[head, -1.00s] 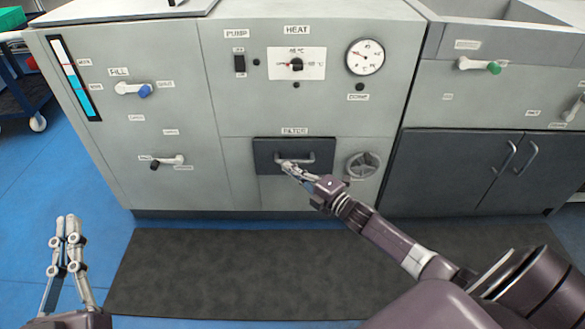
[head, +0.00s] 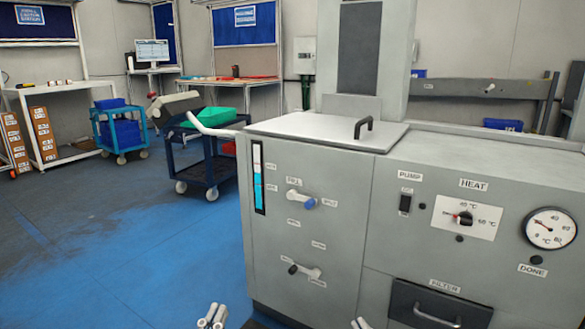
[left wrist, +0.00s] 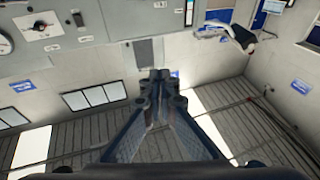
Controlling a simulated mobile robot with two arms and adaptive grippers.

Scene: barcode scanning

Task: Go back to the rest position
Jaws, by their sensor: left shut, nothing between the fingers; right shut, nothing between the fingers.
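My left gripper (head: 213,316) shows only its fingertips at the bottom edge of the head view, in front of the grey machine. In the left wrist view my left gripper (left wrist: 160,78) is shut with nothing between its fingers. My right gripper (head: 360,323) shows only its fingertips at the bottom edge of the head view, left of the dark filter drawer (head: 440,304). It is shut, empty and apart from the drawer handle. The rest of both arms is out of the head view.
The grey machine (head: 300,255) with its levers, switch, dial and gauge fills the right side. A dark blue cart (head: 205,160) with a green bin (head: 215,119) stands behind at left. A lighter blue cart (head: 121,134) is further back. The blue floor (head: 130,240) at left is clear.

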